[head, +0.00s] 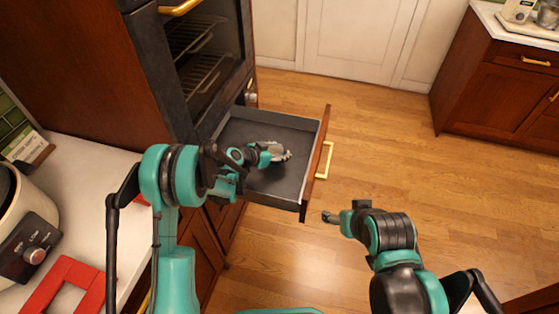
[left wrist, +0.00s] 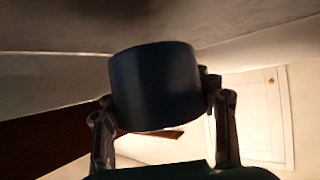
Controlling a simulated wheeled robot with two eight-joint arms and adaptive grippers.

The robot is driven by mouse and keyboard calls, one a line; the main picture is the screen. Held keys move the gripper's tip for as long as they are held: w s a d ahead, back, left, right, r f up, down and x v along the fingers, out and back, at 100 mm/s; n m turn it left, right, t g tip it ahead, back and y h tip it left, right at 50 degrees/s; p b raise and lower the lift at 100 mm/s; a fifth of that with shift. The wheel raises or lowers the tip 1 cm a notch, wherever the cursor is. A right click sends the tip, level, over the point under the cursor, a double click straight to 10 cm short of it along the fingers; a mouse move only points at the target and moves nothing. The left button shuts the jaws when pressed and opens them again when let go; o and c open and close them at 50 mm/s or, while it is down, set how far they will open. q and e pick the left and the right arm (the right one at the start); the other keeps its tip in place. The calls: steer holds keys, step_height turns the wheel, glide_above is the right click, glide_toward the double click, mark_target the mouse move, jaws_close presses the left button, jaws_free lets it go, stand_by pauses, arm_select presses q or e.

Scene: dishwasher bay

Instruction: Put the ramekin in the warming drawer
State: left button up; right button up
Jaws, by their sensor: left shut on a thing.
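The warming drawer (head: 318,150) is pulled out below the oven, with a dark grey inside and a gold handle. My left gripper (head: 276,152) is over the drawer's inside in the head view. In the left wrist view my left gripper (left wrist: 163,125) is shut on the ramekin (left wrist: 155,88), a dark blue round dish between its two fingers. The ramekin is not clearly visible in the head view, where the gripper hides it. I cannot tell whether it touches the drawer floor. My right gripper (head: 331,217) is outside the drawer, over the wooden floor; its jaw opening is unclear.
The oven (head: 205,55) with wire racks stands above the drawer. A white counter (head: 85,165) at the left carries a cooker (head: 25,235) and a red frame (head: 65,285). The wooden floor right of the drawer is clear. Another cabinet (head: 500,90) stands at the far right.

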arm_select(q)
step_height(320, 180, down, 4)
steer(key=shift+r+b, duration=0.1)
steer(key=shift+b, duration=0.6)
steer(key=shift+r, duration=0.1)
steer(key=o, duration=1.4)
